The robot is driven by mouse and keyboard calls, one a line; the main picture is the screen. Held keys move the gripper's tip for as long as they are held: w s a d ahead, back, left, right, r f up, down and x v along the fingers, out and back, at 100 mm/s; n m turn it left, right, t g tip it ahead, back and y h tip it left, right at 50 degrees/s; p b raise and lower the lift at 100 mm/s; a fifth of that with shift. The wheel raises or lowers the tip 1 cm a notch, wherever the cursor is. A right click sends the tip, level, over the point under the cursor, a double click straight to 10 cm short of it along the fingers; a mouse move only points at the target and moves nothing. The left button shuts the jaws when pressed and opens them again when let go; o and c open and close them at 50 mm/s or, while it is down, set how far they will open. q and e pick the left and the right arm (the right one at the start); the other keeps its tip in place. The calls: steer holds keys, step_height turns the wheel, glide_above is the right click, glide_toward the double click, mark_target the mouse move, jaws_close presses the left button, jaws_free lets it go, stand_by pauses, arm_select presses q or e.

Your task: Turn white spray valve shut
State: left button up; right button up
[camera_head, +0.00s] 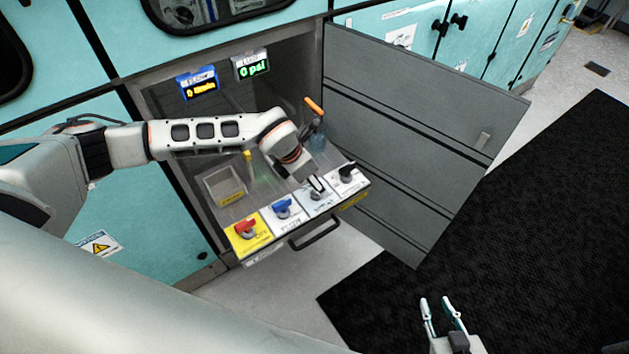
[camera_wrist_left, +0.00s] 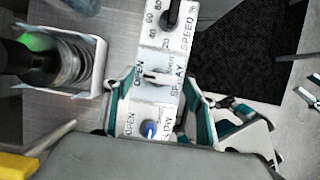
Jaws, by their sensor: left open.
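The white spray valve (camera_head: 317,188) is on the front panel of the pulled-out drawer, between the blue valve (camera_head: 282,208) and the black knob (camera_head: 347,173). In the left wrist view, the spray valve (camera_wrist_left: 157,78) sits on a plate marked OPEN and SPRAY, with its handle lying roughly across the picture. My left gripper (camera_wrist_left: 158,82) is open, with one finger on each side of the panel around the spray valve; contact cannot be told. My left wrist hides most of these fingers in the head view. My right gripper (camera_head: 437,300) is open and empty, low over the floor.
The drawer handle (camera_head: 315,234) sticks out in front. Behind the panel are a small tray (camera_head: 224,186) and a bottle with an orange top (camera_head: 314,105). An open grey door (camera_head: 400,140) stands at the right.

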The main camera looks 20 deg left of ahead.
arm_select(q)
steer(key=shift+w+d+f, duration=0.1)
steer(key=shift+w+f, duration=0.05)
steer(key=shift+f, duration=0.25)
steer(key=c, duration=1.1)
steer(key=shift+c, duration=0.2)
